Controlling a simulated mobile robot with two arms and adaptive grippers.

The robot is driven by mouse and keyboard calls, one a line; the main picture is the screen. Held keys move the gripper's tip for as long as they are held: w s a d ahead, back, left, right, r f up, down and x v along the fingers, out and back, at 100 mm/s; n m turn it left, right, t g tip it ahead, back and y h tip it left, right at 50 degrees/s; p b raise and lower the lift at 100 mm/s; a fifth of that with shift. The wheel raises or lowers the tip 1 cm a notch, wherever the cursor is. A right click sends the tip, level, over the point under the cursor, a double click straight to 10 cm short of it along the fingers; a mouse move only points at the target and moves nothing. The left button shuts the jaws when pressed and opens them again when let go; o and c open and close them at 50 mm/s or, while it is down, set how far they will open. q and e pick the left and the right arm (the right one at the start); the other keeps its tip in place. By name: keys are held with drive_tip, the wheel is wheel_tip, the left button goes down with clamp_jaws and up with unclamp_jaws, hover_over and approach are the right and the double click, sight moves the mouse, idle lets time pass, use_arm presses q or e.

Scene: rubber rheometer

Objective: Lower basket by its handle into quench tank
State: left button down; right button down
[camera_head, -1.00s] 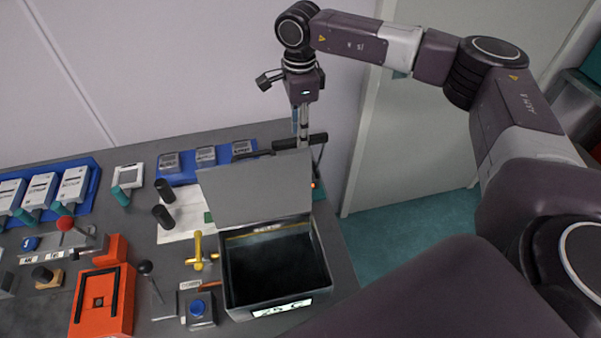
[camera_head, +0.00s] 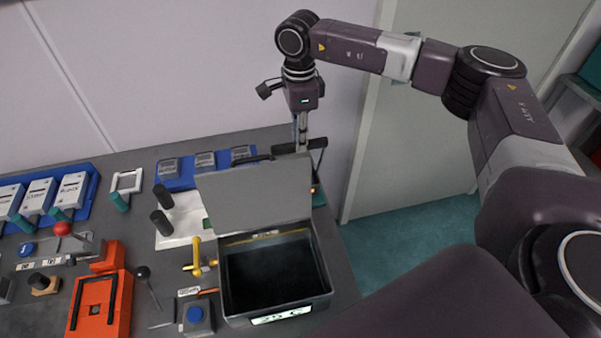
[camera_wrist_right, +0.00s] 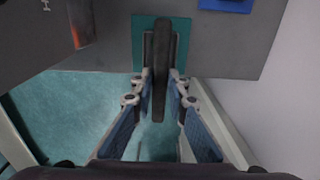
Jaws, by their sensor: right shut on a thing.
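The quench tank (camera_head: 273,272) is an open grey box with a dark interior at the bench's right end in the head view. Its grey lid (camera_head: 255,192) stands raised at the back. My right gripper (camera_head: 303,135) is behind the lid, near the back right corner of the bench. It is shut on a dark bar-shaped handle (camera_head: 318,143). The right wrist view shows the handle (camera_wrist_right: 161,65) between the two fingers (camera_wrist_right: 162,85), over a teal patch. The basket's body is hidden behind the lid in the head view. My left gripper is not in view.
A yellow valve handle (camera_head: 197,258) stands just left of the tank, near a blue button box (camera_head: 196,317). An orange device (camera_head: 100,305) and a black-knobbed lever (camera_head: 143,273) are farther left. Blue trays line the back. The bench's right edge is close to the tank.

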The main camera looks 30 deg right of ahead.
drive_tip(key=shift+r+p, duration=0.6)
drive_tip(key=shift+r, duration=0.85)
